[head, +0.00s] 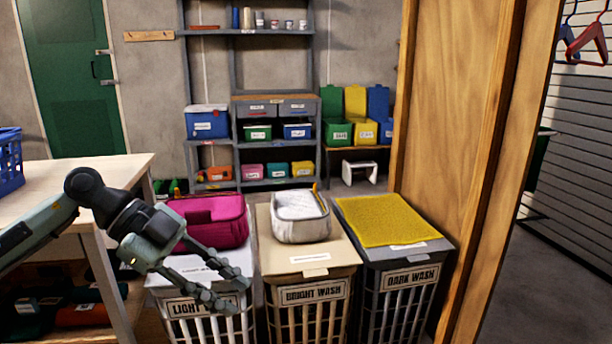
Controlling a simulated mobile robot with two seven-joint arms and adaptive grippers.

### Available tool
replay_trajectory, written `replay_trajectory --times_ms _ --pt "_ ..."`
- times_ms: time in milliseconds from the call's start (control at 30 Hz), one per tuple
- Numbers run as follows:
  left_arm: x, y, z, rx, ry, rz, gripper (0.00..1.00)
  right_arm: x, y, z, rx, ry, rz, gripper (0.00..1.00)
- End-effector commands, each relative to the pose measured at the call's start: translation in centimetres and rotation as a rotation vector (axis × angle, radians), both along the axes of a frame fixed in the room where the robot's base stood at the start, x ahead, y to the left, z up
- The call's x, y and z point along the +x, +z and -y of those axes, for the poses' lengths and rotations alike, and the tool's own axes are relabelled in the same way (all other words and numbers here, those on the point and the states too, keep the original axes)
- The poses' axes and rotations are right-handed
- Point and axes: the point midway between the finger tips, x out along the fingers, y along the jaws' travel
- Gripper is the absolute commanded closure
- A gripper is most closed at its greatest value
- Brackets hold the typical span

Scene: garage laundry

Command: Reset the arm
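My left arm comes in from the left, and its gripper (237,295) hangs in front of the light wash hamper (160,286). Its two grey fingers are apart, with nothing seen between them. The gripper hides part of that hamper's lid and label. A magenta bag (215,222) lies on the light wash lid, behind the gripper. Whether the fingers touch the hamper cannot be told. My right gripper is not in view.
A bright wash hamper (313,291) with a white bag (300,217) on it stands beside the dark wash hamper (411,278), which bears a yellow cloth (388,219). A wooden table (120,168) is left; a wooden partition (470,120) is right. Shelves (275,90) stand behind.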

Motion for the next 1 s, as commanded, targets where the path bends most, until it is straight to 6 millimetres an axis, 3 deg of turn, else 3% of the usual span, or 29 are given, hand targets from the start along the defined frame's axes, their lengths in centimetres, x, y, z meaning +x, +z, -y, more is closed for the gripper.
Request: replay_trajectory --times_ms 33,100,200,267,333,433,533,667,767,867,1000 --pt "0.4 0.6 3.7 -0.196 -0.023 0.042 0.71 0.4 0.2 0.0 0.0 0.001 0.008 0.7" --pt "2.1 2.6 6.9 -0.46 0.015 0.134 0.71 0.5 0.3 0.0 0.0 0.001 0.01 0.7" --pt "5.8 4.7 7.9 -0.763 0.203 0.264 0.71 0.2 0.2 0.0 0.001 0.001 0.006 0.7" --pt "8.7 4.6 6.6 -0.886 0.383 0.33 0.71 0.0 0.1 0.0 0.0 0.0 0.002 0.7" --pt "11.9 2.5 3.6 -0.957 0.637 0.383 0.71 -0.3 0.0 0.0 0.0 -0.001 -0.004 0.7" --pt "14.7 -2.8 -1.3 -0.925 0.965 0.41 0.71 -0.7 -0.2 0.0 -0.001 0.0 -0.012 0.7" --pt "15.2 -9.3 -5.4 -0.814 1.221 0.387 0.71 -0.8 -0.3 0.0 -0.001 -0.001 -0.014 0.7" --pt "13.3 -18.3 -9.4 -0.615 1.472 0.303 0.71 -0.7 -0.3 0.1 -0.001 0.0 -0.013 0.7" --pt "10.3 -25.0 -11.8 -0.437 1.609 0.214 0.71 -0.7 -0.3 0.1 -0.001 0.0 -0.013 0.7" --pt "6.2 -31.3 -13.3 -0.253 1.706 0.103 0.71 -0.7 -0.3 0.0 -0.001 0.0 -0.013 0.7" --pt "-1.2 -39.0 -14.3 0.005 1.776 -0.079 0.71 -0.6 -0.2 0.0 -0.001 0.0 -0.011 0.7"
